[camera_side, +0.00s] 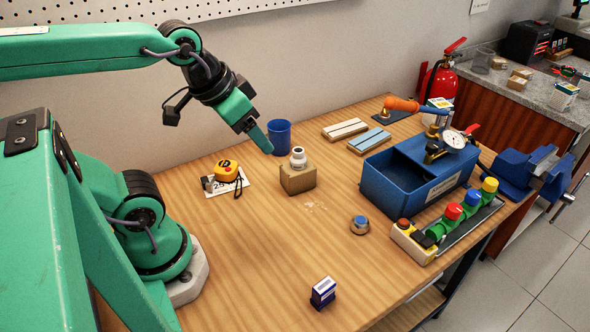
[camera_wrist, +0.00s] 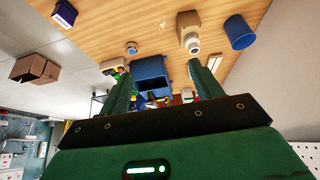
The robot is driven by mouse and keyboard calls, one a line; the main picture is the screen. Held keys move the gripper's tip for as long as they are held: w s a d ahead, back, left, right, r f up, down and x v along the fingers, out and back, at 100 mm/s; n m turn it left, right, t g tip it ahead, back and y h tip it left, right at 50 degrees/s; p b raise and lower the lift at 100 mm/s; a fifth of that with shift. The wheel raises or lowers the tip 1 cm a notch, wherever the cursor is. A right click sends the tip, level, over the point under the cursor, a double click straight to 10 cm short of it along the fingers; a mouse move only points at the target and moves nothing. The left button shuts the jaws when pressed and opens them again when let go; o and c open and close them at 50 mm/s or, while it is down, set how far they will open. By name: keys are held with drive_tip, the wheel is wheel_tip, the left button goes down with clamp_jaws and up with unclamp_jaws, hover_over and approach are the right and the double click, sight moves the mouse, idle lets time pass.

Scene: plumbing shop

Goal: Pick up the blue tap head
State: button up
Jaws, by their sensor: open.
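A small round metal piece with a blue top (camera_side: 360,225) stands alone on the bench, right of its middle. It also shows in the wrist view (camera_wrist: 131,47). A blue-capped tap head (camera_side: 472,198) stands in a row between a red-capped one (camera_side: 454,211) and a yellow-capped one (camera_side: 490,185) on a dark strip. Which blue piece is the tap head is not certain. My gripper (camera_side: 266,145) is raised over the back of the bench, well apart from both. In the wrist view its fingers (camera_wrist: 160,68) are spread with nothing held between them.
A yellow tape measure (camera_side: 227,171) lies left. A blue bin (camera_side: 392,190) stands right, and a small blue box (camera_side: 323,292) in front. The bench's front middle is mostly clear.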

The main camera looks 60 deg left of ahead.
drive_tip(key=shift+w, duration=0.1)
drive_tip(key=g, duration=0.6)
hover_over(359, 220)
wheel_tip(359, 220, down, 16)
drive_tip(key=shift+a+f, duration=0.1)
drive_tip(key=shift+w+f, duration=0.15)
drive_tip(key=shift+f, duration=0.1)
drive_tip(key=shift+f, duration=0.1)
drive_tip(key=shift+f, duration=1.2)
drive_tip(key=shift+f, duration=0.1)
